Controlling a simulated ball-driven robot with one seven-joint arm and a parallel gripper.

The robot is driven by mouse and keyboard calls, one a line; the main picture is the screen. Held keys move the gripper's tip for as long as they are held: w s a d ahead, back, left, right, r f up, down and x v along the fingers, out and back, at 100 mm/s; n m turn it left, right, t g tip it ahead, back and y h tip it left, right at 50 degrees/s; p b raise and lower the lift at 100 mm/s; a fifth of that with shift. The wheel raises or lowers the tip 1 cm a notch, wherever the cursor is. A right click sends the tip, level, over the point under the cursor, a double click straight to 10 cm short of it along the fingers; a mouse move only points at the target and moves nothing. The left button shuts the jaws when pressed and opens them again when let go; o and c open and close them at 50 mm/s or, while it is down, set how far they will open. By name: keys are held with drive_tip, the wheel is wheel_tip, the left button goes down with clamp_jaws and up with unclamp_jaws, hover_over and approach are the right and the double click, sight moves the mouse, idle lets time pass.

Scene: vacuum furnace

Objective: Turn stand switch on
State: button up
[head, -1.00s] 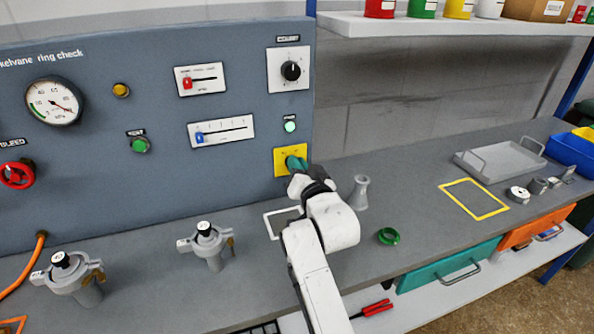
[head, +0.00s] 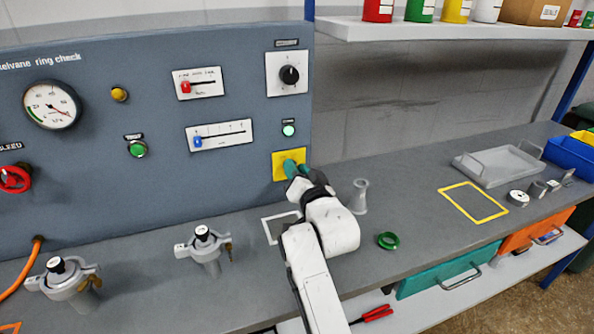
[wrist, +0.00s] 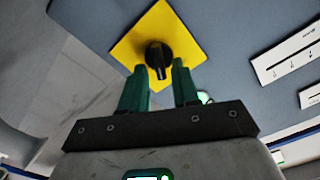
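The stand switch is a black knob (wrist: 158,58) on a yellow plate (wrist: 152,25) on the panel. In the head view the yellow plate (head: 279,172) shows low on the right side of the panel, and my gripper hides the knob. My gripper (wrist: 158,78) has teal fingers standing apart in the wrist view, one on each side of the knob's near end. I cannot tell whether they touch it. In the head view my gripper (head: 291,168) is right at the plate.
The grey panel (head: 90,190) also carries a lit indicator (head: 288,130), a rotary knob (head: 289,74), and sliders (head: 219,135). On the bench stand a grey flask-like part (head: 359,196), a green ring (head: 388,241) and a valve-topped canister (head: 206,245).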

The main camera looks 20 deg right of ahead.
drive_tip(key=shift+o, duration=0.4)
drive_tip(key=shift+s, duration=0.1)
drive_tip(key=s, duration=1)
drive_tip(key=shift+s+b, duration=0.3)
drive_tip(key=shift+b, duration=0.15)
drive_tip(key=shift+s, duration=0.1)
